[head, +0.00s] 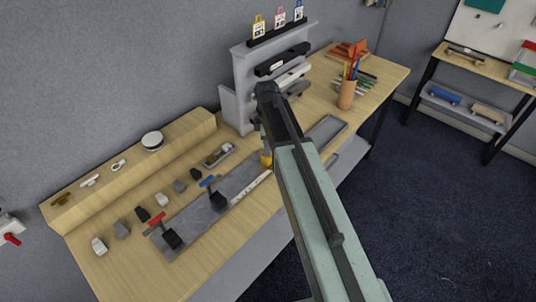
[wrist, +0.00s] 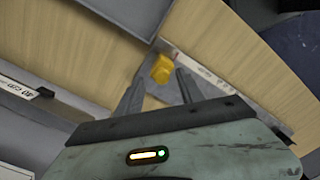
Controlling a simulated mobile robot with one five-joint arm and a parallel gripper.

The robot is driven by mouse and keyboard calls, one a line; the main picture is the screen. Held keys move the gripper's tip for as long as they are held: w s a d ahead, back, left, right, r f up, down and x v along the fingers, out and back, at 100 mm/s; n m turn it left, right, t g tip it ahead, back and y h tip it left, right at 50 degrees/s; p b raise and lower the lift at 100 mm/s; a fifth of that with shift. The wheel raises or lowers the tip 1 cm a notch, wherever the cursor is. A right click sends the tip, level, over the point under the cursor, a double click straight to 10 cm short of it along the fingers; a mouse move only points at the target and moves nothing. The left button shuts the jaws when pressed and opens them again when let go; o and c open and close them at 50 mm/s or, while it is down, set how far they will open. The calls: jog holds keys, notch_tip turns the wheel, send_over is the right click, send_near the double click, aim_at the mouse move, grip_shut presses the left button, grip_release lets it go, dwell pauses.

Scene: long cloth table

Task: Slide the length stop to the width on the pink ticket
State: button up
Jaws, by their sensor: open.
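The yellow length stop (wrist: 161,68) sits by the pale ruler strip (wrist: 207,72) in the wrist view. In the head view, a bit of the yellow stop (head: 266,159) shows beside my arm at the end of the white ruler (head: 251,189). My gripper (wrist: 160,79) is open, its two fingers apart, with the stop seen between and just beyond the tips. I cannot tell whether they touch it. In the head view my arm hides most of the gripper. The pink ticket (head: 280,18) stands on the rack top between a yellow and a blue ticket; its print is too small to read.
A grey plate (head: 205,212) with red and blue handled tools lies on the bench. Several small blocks (head: 122,229) line its back side. The grey rack (head: 245,75) and a pencil cup (head: 346,94) stand farther along.

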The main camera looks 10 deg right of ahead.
jog(key=shift+f+b, duration=0.3)
jog(key=shift+f, duration=0.5)
jog(key=shift+a+r, duration=0.1)
grip_shut()
dwell(0.6)
